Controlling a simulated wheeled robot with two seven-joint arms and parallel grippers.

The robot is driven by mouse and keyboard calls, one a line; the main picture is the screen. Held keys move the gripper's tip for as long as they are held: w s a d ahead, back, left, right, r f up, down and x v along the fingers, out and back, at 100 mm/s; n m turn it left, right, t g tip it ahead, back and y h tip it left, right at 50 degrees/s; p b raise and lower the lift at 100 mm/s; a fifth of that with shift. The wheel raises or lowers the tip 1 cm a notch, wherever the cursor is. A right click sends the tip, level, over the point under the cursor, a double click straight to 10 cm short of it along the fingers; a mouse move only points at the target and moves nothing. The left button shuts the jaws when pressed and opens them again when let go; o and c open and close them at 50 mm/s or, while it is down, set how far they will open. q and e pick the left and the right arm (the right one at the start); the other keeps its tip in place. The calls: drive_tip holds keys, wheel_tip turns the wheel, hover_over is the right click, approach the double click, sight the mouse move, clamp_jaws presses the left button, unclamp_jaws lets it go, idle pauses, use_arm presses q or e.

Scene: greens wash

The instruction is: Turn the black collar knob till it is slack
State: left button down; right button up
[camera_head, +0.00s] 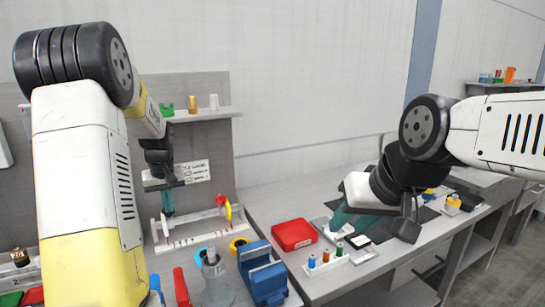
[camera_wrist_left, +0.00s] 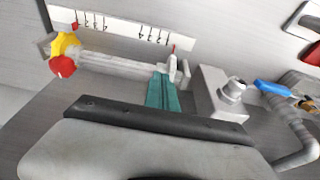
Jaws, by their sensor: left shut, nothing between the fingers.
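I cannot make out a black collar knob for certain in either view; it may be hidden or too small. My left gripper (camera_head: 168,201) is shut and empty, its teal fingers pointing down at a white bar fixture (camera_head: 195,237). In the left wrist view the shut fingers (camera_wrist_left: 162,90) are close to the white bar (camera_wrist_left: 115,65); I cannot tell whether they touch. A yellow and red fitting (camera_wrist_left: 63,52) sits at the bar's other end. My right gripper (camera_head: 348,213) is over the right bench, its teal fingers partly hidden, their opening unclear.
A grey block with a metal stud (camera_wrist_left: 233,90) stands beside the bar. A blue vise (camera_head: 262,272) and a yellow ring (camera_head: 239,244) are near the front. A red case (camera_head: 293,234) and a bottle rack (camera_head: 327,263) lie on the right bench. A shelf (camera_head: 205,115) is above.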

use_arm(q)
wheel_tip(320, 180, up, 4)
drive_tip(key=shift+r, duration=0.1)
drive_tip(key=shift+d, duration=0.1)
idle(0.3)
drive_tip(key=s+d+r+m+t+h, duration=0.2)
drive_tip(key=s+d+r, duration=0.3)
drive_tip(key=s+d, duration=0.45)
drive_tip(key=s+d+r+m+t+h, duration=0.1)
drive_tip(key=s+d+r+m, duration=0.35)
drive_tip(key=s, duration=0.85)
drive_tip(key=w+a+f+n+g+y, duration=0.1)
drive_tip(key=w+a+n, duration=0.4)
drive_tip(key=w, duration=0.8)
drive_tip(key=w+a+f+n+g+y, duration=0.2)
drive_tip(key=w+a+f, duration=0.6)
drive_tip(key=w+a, duration=0.15)
wheel_tip(320, 180, down, 7)
drive_tip(key=shift+w+d+r, duration=0.2)
drive_tip(key=shift+w+d, duration=0.1)
